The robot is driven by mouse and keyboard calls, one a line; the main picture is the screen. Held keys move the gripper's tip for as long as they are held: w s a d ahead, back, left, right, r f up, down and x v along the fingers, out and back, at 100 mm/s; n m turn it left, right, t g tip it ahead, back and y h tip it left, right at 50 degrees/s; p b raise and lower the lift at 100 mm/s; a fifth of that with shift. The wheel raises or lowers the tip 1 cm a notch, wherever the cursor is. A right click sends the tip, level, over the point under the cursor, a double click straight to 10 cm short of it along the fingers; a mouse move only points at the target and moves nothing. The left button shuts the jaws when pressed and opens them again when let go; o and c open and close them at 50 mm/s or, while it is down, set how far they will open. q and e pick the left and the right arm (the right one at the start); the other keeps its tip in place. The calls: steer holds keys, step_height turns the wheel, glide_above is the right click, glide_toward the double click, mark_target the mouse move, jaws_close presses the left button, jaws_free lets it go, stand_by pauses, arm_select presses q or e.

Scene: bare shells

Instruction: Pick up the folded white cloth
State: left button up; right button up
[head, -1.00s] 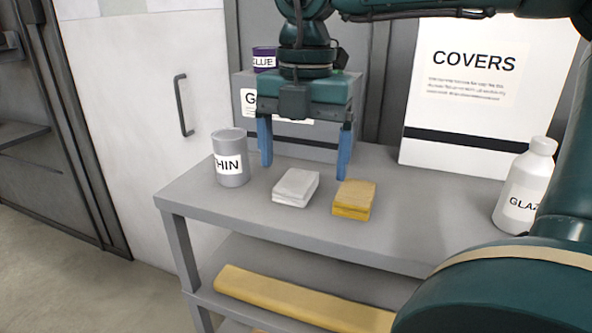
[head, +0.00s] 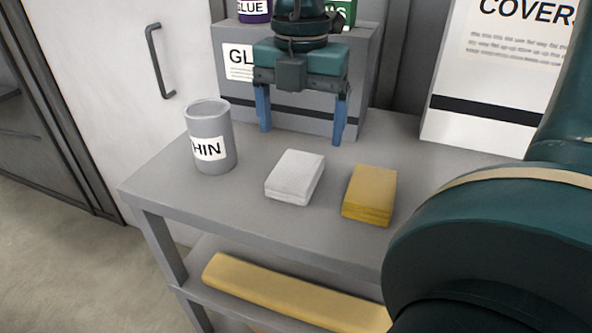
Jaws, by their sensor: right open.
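The folded white cloth (head: 295,176) lies flat on the grey shelf unit's top (head: 240,206), near the middle. A folded yellow cloth (head: 370,194) lies just to its right, with a small gap between them. My right gripper (head: 301,136) points down with its two blue fingers spread wide and nothing between them. In the picture it is above and behind the white cloth, apart from it. My left gripper is not in view.
A grey can marked "HIN" (head: 210,138) stands left of the white cloth. A grey box (head: 232,92) with a purple can (head: 254,10) and a green can (head: 344,12) on it stands behind. A white "COVERS" box (head: 480,90) is back right. A long yellow roll (head: 290,294) lies on the lower shelf.

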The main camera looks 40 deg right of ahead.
mark_target(296, 168)
steer(key=f, duration=0.3)
steer(key=f+p, duration=0.1)
steer(key=f, duration=0.4)
steer(key=shift+w+f, duration=0.3)
steer(key=shift+c, duration=0.4)
steer(key=c, duration=1)
steer(key=shift+r, duration=0.1)
step_height(296, 168, up, 10)
steer(key=shift+b, duration=0.3)
